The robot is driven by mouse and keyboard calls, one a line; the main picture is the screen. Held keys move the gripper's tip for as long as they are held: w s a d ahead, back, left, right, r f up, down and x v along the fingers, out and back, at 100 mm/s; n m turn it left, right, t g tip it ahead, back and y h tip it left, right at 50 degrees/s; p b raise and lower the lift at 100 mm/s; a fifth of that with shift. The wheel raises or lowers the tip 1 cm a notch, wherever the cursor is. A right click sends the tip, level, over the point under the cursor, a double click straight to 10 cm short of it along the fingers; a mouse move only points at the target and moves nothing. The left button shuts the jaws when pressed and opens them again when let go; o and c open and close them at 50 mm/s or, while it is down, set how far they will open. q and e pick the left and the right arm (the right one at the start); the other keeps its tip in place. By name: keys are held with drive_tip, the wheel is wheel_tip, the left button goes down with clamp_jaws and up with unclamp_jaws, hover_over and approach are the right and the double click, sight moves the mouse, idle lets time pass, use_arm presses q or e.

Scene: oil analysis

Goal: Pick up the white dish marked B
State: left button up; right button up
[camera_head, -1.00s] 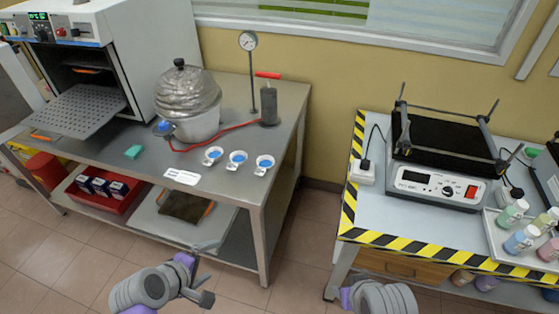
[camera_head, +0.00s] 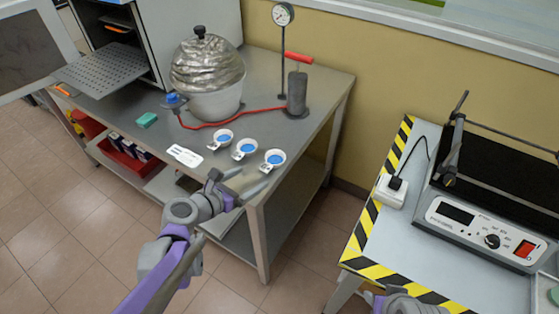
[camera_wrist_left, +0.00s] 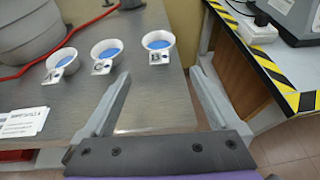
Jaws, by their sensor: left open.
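Three small white dishes with blue contents stand in a row near the front edge of the grey table: left (camera_head: 221,138), middle (camera_head: 244,149) and right (camera_head: 273,160). The left wrist view shows them too, left (camera_wrist_left: 62,58), middle (camera_wrist_left: 106,50) and right (camera_wrist_left: 158,41), each with a small tag in front. My left gripper (camera_head: 239,184) is open and empty at the table's front edge. In the left wrist view, the right dish is ahead of the gap between the fingers (camera_wrist_left: 160,76), apart from them.
A white label card (camera_head: 184,156) lies left of the dishes. Behind them are a foil-covered pot (camera_head: 207,68), a red cable (camera_head: 235,122) and a gauge stand (camera_head: 281,55). A second table with striped edges (camera_head: 358,250) stands to the right, across a floor gap.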

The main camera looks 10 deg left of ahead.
sight(265, 168)
use_arm(q)
drive_tip(key=x, duration=0.3)
drive_tip(key=shift+w+d+f, duration=0.15)
drive_tip(key=shift+w+f, duration=0.05)
drive_tip(key=shift+w, duration=0.1)
drive_tip(key=shift+b+x, duration=0.6)
drive_tip(key=shift+x, duration=2.15)
drive_tip(key=shift+w+r, duration=0.1)
drive_tip(key=shift+r, duration=0.1)
drive_tip(key=c, duration=1.4)
